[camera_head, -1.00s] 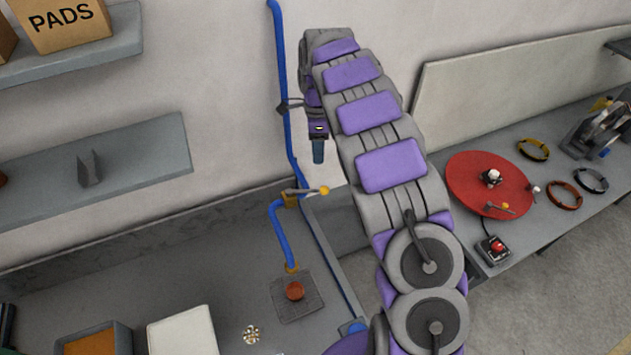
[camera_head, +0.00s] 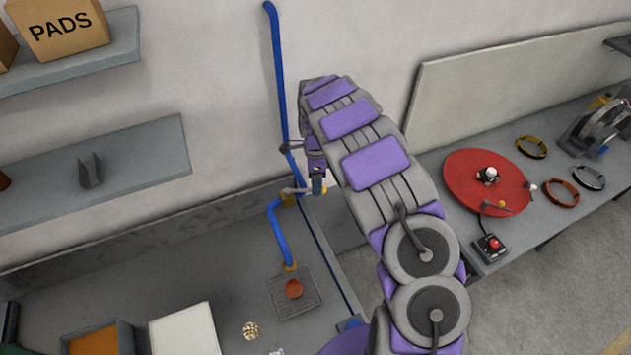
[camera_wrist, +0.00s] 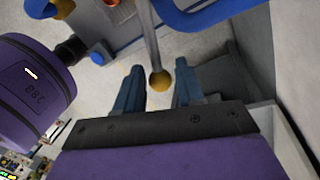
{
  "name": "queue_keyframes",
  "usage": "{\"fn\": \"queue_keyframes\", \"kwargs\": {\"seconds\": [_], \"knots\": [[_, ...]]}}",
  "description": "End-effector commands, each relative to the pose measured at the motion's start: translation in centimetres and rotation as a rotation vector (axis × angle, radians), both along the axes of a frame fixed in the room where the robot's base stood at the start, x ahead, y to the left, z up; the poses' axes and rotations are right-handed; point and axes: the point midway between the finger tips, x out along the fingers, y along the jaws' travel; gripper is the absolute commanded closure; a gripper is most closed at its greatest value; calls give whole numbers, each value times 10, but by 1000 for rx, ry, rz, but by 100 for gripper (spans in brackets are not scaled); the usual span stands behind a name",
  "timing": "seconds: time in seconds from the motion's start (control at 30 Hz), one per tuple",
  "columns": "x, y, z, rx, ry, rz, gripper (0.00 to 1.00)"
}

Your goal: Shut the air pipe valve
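The blue air pipe (camera_head: 279,80) runs down the wall and bends above the workbench. The valve lever (camera_head: 294,190) is a grey bar on the pipe, lying roughly sideways, with a yellow ball knob mostly covered by my gripper (camera_head: 318,186) in the head view. In the wrist view, my gripper (camera_wrist: 158,74) has its two blue fingers spread apart. The lever (camera_wrist: 149,35) reaches down between them, and its yellow knob (camera_wrist: 160,81) sits in the gap, with room visible on both sides.
A burner-like plate (camera_head: 295,306) with a copper-coloured cup (camera_head: 293,289) lies below the pipe. A red disc (camera_head: 465,190) and several coils lie on the right-hand table. A grey shelf (camera_head: 110,165) is on the wall at left.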

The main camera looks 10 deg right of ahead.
Motion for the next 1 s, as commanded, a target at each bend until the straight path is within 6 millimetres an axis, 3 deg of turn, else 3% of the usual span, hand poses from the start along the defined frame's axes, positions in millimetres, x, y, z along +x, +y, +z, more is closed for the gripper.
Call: {"fn": "queue_keyframes", "kwargs": {"seconds": [0.07, 0.47, 1.0], "knots": [[0, 2, 0, -2, -1, 1, 62], [1, 3, 0, -1, -1, 2, 100], [1, -3, 0, -2, -1, 1, 100]]}}
